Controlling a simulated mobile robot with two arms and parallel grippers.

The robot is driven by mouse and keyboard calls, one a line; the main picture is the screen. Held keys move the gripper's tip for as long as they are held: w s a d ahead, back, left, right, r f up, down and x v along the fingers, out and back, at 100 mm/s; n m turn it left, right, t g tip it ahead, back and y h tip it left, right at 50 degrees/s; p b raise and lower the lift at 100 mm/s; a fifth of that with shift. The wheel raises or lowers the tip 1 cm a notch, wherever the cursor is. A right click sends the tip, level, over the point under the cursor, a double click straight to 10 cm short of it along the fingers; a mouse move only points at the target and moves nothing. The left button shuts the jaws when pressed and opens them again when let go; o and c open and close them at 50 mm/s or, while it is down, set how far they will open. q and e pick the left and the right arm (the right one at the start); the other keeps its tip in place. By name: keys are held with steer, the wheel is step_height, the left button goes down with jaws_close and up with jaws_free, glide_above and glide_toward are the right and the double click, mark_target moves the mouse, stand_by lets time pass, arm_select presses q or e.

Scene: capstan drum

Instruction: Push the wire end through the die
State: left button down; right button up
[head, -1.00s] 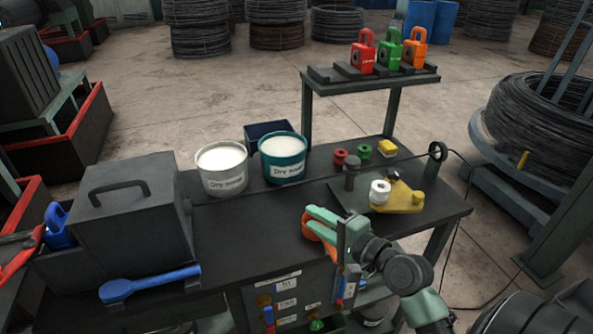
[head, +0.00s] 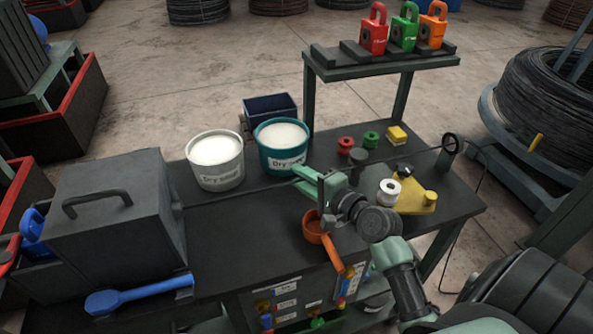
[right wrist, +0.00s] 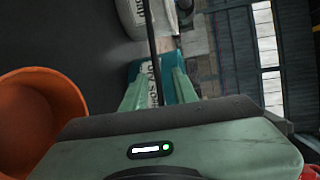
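My right gripper (head: 300,174) is above the black bench top, just in front of the teal bucket. In the right wrist view its two green fingers (right wrist: 160,88) are apart. The dark, thin wire (right wrist: 150,40) runs between them, nearer the left finger. In the head view the wire (head: 420,152) comes from the ring guide (head: 451,145) and runs left across the bench. Its end cannot be made out. A white ring-shaped piece (head: 389,191) sits by a yellow plate (head: 415,198); I cannot tell whether it is the die. My left gripper is out of view.
A white bucket (head: 215,160) and a teal bucket (head: 283,146) stand behind the gripper. An orange cup (head: 312,226) is close below it. A grey box (head: 110,220) and blue tool (head: 140,294) are left.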

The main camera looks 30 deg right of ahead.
steer(key=shift+x, duration=1.1)
steer(key=shift+d, duration=0.15)
steer(key=shift+s, duration=0.1)
jaws_close()
steer(key=shift+f, duration=0.1)
